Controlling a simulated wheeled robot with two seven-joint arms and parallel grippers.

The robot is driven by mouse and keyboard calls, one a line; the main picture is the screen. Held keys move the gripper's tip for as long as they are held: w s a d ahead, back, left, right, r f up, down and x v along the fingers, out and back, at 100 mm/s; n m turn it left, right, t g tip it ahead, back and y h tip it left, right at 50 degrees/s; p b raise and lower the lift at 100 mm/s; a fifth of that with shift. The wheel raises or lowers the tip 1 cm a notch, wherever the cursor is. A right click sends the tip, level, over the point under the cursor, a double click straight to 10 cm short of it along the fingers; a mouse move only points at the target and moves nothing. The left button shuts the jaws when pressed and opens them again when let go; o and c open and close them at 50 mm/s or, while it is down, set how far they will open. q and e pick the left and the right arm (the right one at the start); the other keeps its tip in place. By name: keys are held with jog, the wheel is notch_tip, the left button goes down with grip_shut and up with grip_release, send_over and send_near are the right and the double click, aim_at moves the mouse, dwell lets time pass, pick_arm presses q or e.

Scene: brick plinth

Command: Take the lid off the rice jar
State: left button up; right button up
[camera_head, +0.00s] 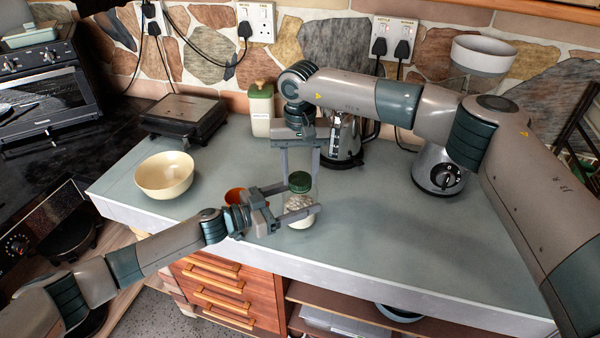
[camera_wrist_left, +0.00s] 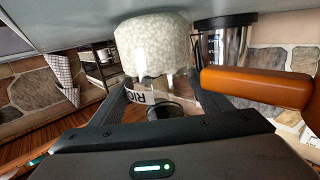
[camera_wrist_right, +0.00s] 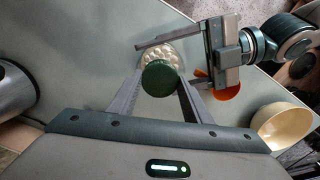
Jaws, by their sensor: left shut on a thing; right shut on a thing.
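The rice jar (camera_head: 301,217) is clear, with white grains inside, and stands upright near the counter's front edge. Its dark green lid (camera_head: 299,181) sits at the jar's top; the lid also shows from above in the right wrist view (camera_wrist_right: 160,78). My left gripper (camera_head: 301,207) is shut on the jar's body from the left side. The jar, with part of its label, fills the space between the fingers in the left wrist view (camera_wrist_left: 150,45). My right gripper (camera_head: 300,177) points down from above, its fingers shut on either side of the lid. I cannot tell whether the lid has turned.
An orange object (camera_head: 234,196) stands close behind my left gripper. A cream bowl (camera_head: 164,178) is to the left. A kettle (camera_head: 344,142), a green-lidded canister (camera_head: 261,108) and a blender (camera_head: 438,168) stand behind. The counter's right front is clear.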

aim_at(300, 178)
jog(key=shift+r, duration=0.4)
jog(key=shift+r, duration=0.35)
jog(key=shift+r, duration=0.45)
jog(key=shift+r, duration=1.9)
pick_arm(q)
jog(key=o, duration=2.2)
